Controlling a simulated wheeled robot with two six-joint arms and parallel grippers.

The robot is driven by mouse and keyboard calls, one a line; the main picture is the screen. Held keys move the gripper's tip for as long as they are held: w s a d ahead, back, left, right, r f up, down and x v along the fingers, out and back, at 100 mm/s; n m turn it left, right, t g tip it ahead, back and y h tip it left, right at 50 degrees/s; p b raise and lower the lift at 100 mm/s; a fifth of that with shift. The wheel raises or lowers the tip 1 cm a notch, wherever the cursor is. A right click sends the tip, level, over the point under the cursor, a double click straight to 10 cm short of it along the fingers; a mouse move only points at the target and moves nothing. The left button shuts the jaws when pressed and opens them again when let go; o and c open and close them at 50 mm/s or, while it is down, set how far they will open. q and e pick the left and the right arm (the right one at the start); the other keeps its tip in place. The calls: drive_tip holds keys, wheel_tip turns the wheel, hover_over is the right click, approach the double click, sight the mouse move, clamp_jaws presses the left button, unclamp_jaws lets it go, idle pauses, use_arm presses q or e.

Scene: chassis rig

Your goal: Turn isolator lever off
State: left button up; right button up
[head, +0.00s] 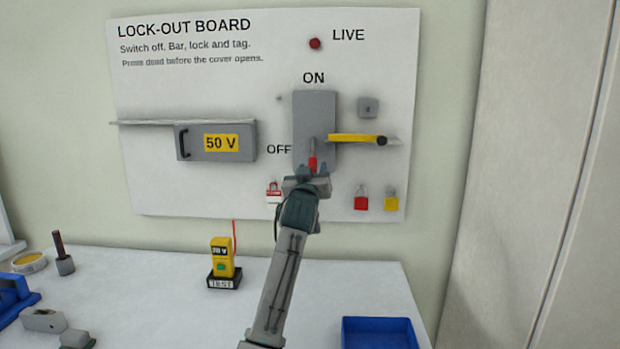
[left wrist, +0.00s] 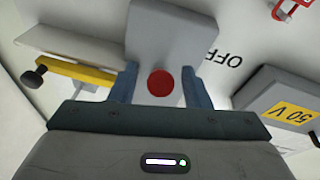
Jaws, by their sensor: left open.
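The grey isolator box (head: 314,112) is on the lock-out board, with ON printed above it and OFF to its left. Its lever shows a red grip (head: 312,163) at the lower part of the box. In the left wrist view the red grip end (left wrist: 160,83) appears as a round disc in front of the grey box (left wrist: 172,35). My left gripper (head: 311,172) is open, its fingers on either side of the red grip. I cannot tell whether either finger touches it. My right gripper is out of view.
A yellow bar (head: 356,139) sticks out right of the isolator. A grey 50 V cover (head: 192,153) is on the left. Red (head: 361,203) and yellow (head: 391,204) padlocks hang below right. A tester (head: 222,258) and blue tray (head: 380,334) are on the table.

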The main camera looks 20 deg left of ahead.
use_arm(q)
drive_tip(key=b+v, duration=0.2)
drive_tip(key=v, duration=0.8)
drive_tip(key=shift+s, duration=0.2)
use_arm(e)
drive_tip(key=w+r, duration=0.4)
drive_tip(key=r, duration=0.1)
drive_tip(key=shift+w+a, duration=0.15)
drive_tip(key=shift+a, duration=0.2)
